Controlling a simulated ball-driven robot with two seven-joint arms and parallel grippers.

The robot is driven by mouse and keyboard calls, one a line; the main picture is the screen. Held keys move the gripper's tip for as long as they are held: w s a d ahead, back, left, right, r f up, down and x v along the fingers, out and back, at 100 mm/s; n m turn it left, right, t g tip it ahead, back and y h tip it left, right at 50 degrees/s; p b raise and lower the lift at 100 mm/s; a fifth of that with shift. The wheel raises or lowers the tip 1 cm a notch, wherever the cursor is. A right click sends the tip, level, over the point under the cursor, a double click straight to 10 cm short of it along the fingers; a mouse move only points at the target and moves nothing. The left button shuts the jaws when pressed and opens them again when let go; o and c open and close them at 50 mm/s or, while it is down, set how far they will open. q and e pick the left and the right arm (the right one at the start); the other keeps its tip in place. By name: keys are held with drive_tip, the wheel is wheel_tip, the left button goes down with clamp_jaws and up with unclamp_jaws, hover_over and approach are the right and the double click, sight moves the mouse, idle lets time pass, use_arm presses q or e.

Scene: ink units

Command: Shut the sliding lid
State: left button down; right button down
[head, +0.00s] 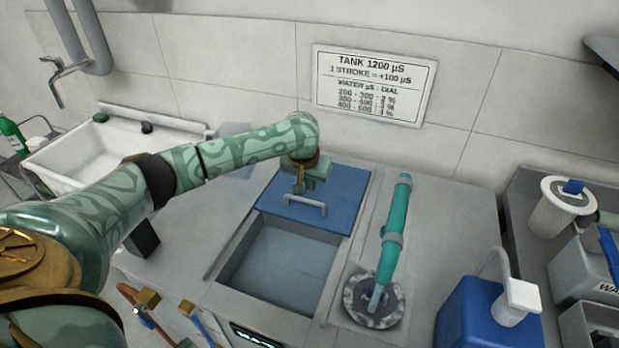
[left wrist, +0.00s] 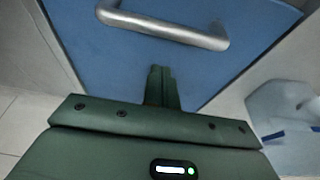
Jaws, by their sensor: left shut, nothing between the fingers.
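The blue sliding lid (head: 334,186) lies over the far part of the tank opening (head: 279,262) in the head view. The near part of the tank stands open. A grey bar handle (head: 304,205) is fixed near the lid's front edge. My left gripper (head: 299,187) is shut and empty, above the lid on the far side of the handle. In the left wrist view, the shut fingers (left wrist: 161,72) point over the blue lid (left wrist: 120,60), with the handle (left wrist: 163,27) beyond their tips. I cannot tell whether the fingers touch the lid. My right gripper is out of view.
A teal pump tube (head: 395,225) stands upright right of the tank, on a round grey base. A blue container (head: 467,312) with a white spout is further right. A white sink (head: 85,155) is at the left. A sign (head: 374,86) hangs on the back wall.

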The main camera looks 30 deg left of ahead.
sight(304, 206)
use_arm(q)
drive_tip(key=s, duration=0.3)
drive_tip(key=shift+s+d+r+p, duration=0.35)
drive_tip(key=shift+d+r, duration=0.05)
drive_tip(key=shift+s, duration=0.15)
drive_tip(key=shift+d, duration=0.1)
